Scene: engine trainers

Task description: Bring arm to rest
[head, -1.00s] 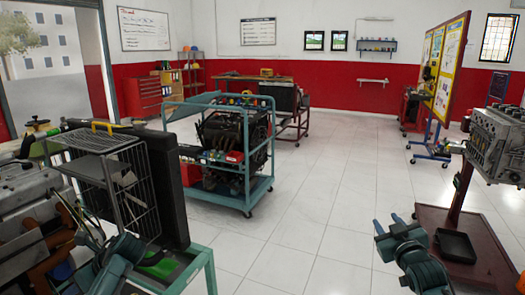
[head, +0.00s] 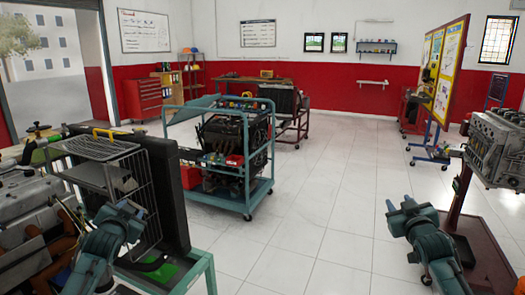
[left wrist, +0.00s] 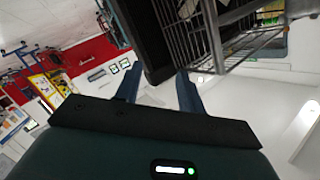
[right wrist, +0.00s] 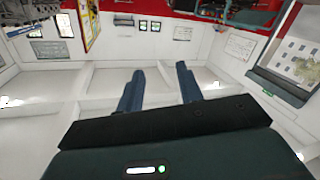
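My right gripper (head: 399,204) is over the bare floor in the lower right of the head view, with its teal arm coming up from the bottom edge. In the right wrist view its two blue fingers (right wrist: 160,85) stand apart with nothing between them. My left gripper (head: 128,208) is in front of the wire cage on the left engine trainer in the head view. In the left wrist view its fingers (left wrist: 158,88) are apart and empty, with dark panel and cage bars close beyond them. I cannot tell whether they touch.
The wire cage (head: 148,180) and black radiator panel (head: 172,195) stand close to my left arm. A teal wheeled engine stand (head: 262,187) is in the middle. An engine on a red stand (head: 484,255) is at the right. The tiled floor (head: 330,220) between is clear.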

